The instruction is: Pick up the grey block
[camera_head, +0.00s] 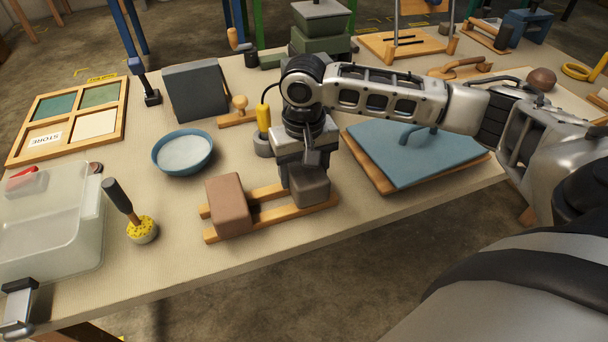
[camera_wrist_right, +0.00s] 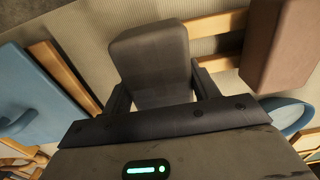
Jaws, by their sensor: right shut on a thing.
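The grey block (camera_head: 309,188) is at the right end of a low wooden two-rail rack (camera_head: 275,215). My right gripper (camera_head: 305,165) points down from above and is shut on the block. In the right wrist view the grey block (camera_wrist_right: 155,62) sits between the two fingers (camera_wrist_right: 160,95), one on each side. I cannot tell whether the block rests on the rails or is slightly above them. My left gripper is not in view.
A brown block (camera_head: 229,204) stands on the rack's left end, close to the grey one. A blue bowl (camera_head: 183,152), a dark-handled tool on a yellow base (camera_head: 141,229) and a clear bin (camera_head: 50,225) lie left. A blue panel (camera_head: 415,155) lies right. The table front (camera_head: 210,265) is clear.

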